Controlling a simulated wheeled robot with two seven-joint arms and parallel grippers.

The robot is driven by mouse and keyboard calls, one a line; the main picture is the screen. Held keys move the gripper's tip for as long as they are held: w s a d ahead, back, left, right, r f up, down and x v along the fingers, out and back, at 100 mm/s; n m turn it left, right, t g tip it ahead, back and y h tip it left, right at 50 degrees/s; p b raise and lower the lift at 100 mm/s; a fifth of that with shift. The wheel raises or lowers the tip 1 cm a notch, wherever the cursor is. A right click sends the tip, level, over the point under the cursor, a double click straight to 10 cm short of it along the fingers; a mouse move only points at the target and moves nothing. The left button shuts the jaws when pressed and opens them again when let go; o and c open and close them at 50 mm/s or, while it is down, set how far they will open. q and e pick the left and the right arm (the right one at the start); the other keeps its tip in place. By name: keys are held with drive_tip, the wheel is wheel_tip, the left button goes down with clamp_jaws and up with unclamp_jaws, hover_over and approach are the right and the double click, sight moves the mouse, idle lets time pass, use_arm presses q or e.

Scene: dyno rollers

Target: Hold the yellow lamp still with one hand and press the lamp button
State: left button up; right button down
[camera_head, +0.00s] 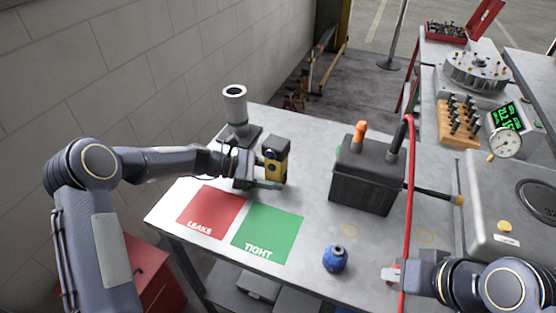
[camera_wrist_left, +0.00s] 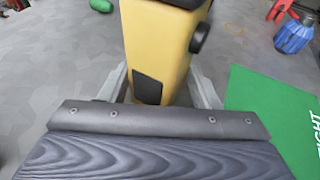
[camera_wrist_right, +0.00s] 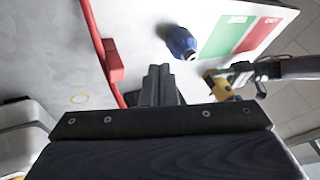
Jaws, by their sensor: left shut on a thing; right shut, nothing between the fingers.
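The yellow lamp (camera_head: 279,170), with a black top, stands upright on the grey table. My left gripper (camera_head: 264,184) is shut on its lower body from the left. In the left wrist view the lamp (camera_wrist_left: 158,50) sits between both fingers, with a round black knob (camera_wrist_left: 200,38) on its side; I cannot tell whether this is the button. My right gripper (camera_head: 390,274) is shut and empty near the table's front right, well apart from the lamp. Its closed fingers (camera_wrist_right: 158,86) show in the right wrist view, with the lamp (camera_wrist_right: 222,90) beyond them.
A red LEAKS mat (camera_head: 210,208) and green TIGHT mat (camera_head: 268,234) lie before the lamp.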

sight(272, 168)
idle(0.5)
